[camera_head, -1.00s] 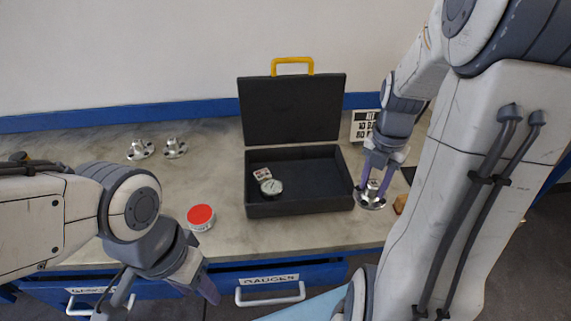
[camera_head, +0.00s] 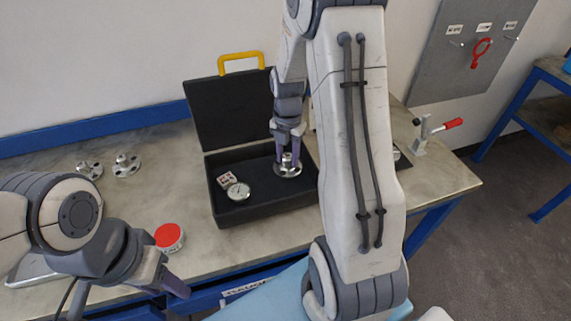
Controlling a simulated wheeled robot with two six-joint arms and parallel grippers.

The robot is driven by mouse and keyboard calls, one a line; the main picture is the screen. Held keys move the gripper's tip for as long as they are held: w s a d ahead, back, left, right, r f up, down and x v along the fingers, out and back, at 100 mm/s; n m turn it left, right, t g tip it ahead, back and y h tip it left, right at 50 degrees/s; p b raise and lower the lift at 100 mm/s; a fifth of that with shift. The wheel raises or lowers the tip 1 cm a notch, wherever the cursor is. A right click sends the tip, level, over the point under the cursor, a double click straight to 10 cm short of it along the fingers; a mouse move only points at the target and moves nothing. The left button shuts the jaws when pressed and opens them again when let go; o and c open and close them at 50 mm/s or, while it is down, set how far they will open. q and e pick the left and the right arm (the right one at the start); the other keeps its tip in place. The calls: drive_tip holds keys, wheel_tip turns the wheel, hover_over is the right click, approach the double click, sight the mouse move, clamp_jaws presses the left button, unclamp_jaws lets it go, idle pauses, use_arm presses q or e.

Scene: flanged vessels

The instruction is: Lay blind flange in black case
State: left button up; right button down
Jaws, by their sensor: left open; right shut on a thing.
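The open black case (camera_head: 242,213) stands on the bench, its lid raised at the back with a yellow handle. A silver blind flange (camera_head: 288,169) with a central hub is in my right gripper (camera_head: 287,156), which is shut on the hub from above. The flange is over the right part of the case's interior; I cannot tell whether it touches the case floor. A round gauge (camera_head: 238,191) and a small labelled item (camera_head: 226,179) lie in the left part of the case. My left gripper (camera_head: 172,296) is open and empty at the bench's front edge.
Two silver flanged pieces (camera_head: 126,164) stand at the back left. A red-lidded tin (camera_head: 169,237) sits left of the case. A red-handled clamp (camera_head: 432,132) is at the bench's right end.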

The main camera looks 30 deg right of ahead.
sight(286, 167)
drive_tip(key=shift+w+a+f, duration=0.1)
drive_tip(key=shift+w+f, duration=0.05)
drive_tip(key=shift+w, duration=0.1)
drive_tip(key=shift+f+p, duration=0.3)
drive_tip(key=shift+f, duration=1.7)
drive_tip(key=shift+f, duration=0.2)
drive_tip(key=shift+c, duration=2.3)
unclamp_jaws()
drive_tip(key=shift+r, duration=0.15)
